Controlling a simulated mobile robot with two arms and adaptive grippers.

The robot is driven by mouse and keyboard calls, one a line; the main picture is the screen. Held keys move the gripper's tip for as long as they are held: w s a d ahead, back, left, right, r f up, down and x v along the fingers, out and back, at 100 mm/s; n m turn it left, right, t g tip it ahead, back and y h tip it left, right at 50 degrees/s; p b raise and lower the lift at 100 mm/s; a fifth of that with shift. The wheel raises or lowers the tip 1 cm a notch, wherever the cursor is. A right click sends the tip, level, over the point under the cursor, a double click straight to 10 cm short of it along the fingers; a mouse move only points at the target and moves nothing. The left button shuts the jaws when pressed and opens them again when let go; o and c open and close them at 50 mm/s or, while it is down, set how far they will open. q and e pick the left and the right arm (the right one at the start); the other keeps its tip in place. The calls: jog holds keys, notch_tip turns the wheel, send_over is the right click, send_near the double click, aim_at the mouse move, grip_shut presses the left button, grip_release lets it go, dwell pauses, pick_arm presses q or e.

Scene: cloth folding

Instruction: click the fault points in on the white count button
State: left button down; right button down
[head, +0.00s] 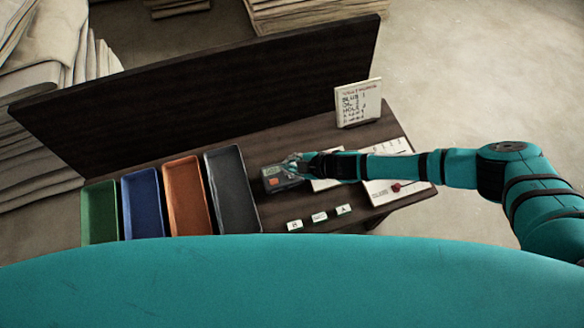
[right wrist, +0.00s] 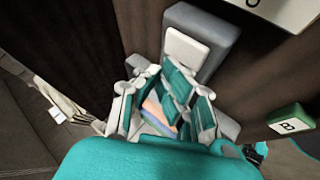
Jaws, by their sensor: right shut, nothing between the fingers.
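A small dark grey counter (head: 270,187) with a greenish display and an orange-red button stands right of the black tray in the head view. My right gripper (head: 297,162) reaches over its upper right part from the right and hides some of it. In the right wrist view, the grey body (right wrist: 215,27) carries a white button-like panel (right wrist: 187,48). My right gripper (right wrist: 178,72) is shut and empty, with its fingertips at the lower edge of that panel. I cannot tell whether they touch it. My left gripper is out of view.
Green (head: 100,211), blue (head: 143,203), orange (head: 188,194) and black (head: 232,188) trays stand left. Three small labelled blocks (head: 319,217) lie in front. A written card (head: 358,103) stands behind. A white sheet (head: 385,196) lies right under my arm. A dark panel (head: 200,95) closes the back.

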jog(key=shift+f, duration=0.1)
dwell(0.6)
jog(key=shift+f, duration=0.35)
jog(key=shift+f+b, duration=0.5)
jog(key=shift+f, duration=0.05)
dwell(0.6)
jog(key=shift+d+r, duration=0.1)
jog(key=shift+r+p, duration=0.85)
jog(key=shift+p, duration=0.15)
jog(key=shift+r, duration=0.1)
jog(key=shift+r+p, duration=0.25)
jog(key=shift+p, duration=0.15)
notch_tip(320, 180, up, 4)
jog(key=p, duration=0.4)
jog(key=shift+r, duration=0.25)
jog(key=shift+f, duration=0.1)
